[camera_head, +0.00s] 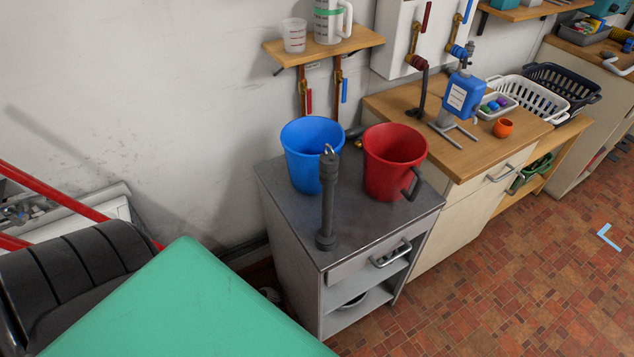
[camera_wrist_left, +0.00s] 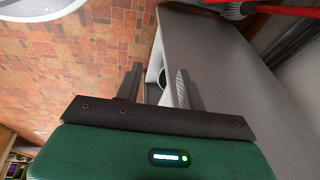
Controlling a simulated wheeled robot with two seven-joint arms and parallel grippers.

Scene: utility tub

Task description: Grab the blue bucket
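The blue bucket (camera_head: 304,170) stands upright on the grey top of a low cabinet, near the wall in the head view. A dark grey post (camera_head: 328,205) with a small metal loop at its top stands in front of it and hides part of its right side. My left gripper (camera_wrist_left: 157,88) shows only in the left wrist view. Its two dark fingers are apart with nothing held between them. A grey cabinet-like surface and the tiled floor lie beyond the fingers. The bucket is not in that view. My right gripper is in neither view.
A red bucket (camera_head: 388,165) stands close to the right of the blue one. A wooden shelf (camera_head: 325,46) hangs above. A wooden counter (camera_head: 480,148) with a blue container (camera_head: 463,95) is at right.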

